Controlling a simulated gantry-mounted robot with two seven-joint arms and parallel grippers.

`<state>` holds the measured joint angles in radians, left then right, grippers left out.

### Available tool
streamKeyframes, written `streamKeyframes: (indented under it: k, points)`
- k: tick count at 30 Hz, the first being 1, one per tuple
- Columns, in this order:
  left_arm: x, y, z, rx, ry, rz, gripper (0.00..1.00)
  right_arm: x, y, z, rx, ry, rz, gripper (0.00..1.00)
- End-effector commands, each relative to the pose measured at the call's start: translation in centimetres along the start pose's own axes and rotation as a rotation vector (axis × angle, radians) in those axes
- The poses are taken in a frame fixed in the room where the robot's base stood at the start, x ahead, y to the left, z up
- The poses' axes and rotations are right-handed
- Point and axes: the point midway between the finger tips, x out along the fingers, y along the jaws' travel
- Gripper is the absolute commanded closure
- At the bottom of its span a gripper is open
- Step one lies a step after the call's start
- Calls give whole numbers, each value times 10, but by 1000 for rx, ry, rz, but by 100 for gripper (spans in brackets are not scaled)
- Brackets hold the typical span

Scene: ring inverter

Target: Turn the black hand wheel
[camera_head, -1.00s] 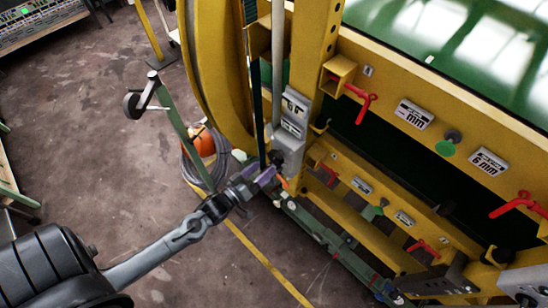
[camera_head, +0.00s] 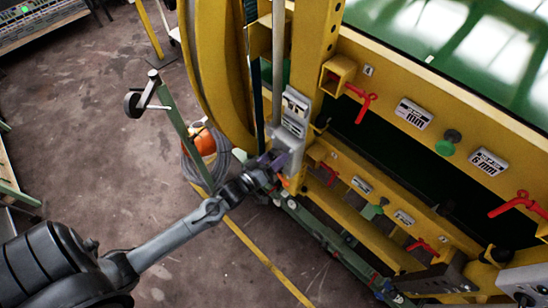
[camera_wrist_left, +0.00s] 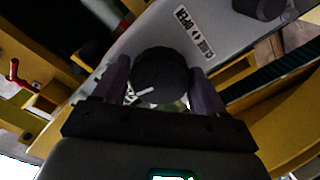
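The black hand wheel (camera_wrist_left: 162,75) shows in the left wrist view as a dark round knob on a grey plate, below an OPEN/CLOSE label (camera_wrist_left: 193,32). My left gripper (camera_wrist_left: 162,84) has its purple-grey fingers spread, one on each side of the wheel. Their inner faces look very near its rim; I cannot tell whether they touch it. In the head view my left gripper (camera_head: 274,161) is at the lower end of the grey bracket (camera_head: 294,113) on the yellow frame, and it hides the wheel there.
The yellow machine frame (camera_head: 398,152) fills the right, with several red levers (camera_head: 363,97) and a green knob (camera_head: 444,147). A green post (camera_head: 186,135) stands left of the gripper, with an orange object and coiled cable behind. The floor at the left is mostly clear.

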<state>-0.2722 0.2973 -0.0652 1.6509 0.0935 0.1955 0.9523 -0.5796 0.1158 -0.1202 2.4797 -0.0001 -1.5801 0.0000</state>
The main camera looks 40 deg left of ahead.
Motion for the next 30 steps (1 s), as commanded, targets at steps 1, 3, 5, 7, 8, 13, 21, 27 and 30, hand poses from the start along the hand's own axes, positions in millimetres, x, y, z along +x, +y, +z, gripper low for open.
streamKeyframes:
  k: [1,3,5,7,8,13,21,27,30]
  points:
    - [0,0,0,0,0,0,37,0,0,0,-1,0,1,57]
    - [0,0,0,0,0,0,47,0,1,0,-3,0,2,57]
    - [0,0,0,0,0,0,57,0,1,0,-5,0,4,57]
    - [0,0,0,0,0,0,64,0,2,0,-7,-1,5,57]
    - [0,0,0,0,0,0,64,0,2,0,-7,-1,6,57]
    - [0,0,0,16,0,0,64,-1,2,0,-8,-1,6,57]
    - [0,1,-1,130,-1,0,64,-8,2,-2,-6,-1,5,57]
    - [0,1,-1,293,-1,0,64,-15,1,-5,-3,0,2,57]
    - [0,1,-2,387,-1,0,64,-19,1,-6,0,0,1,57]
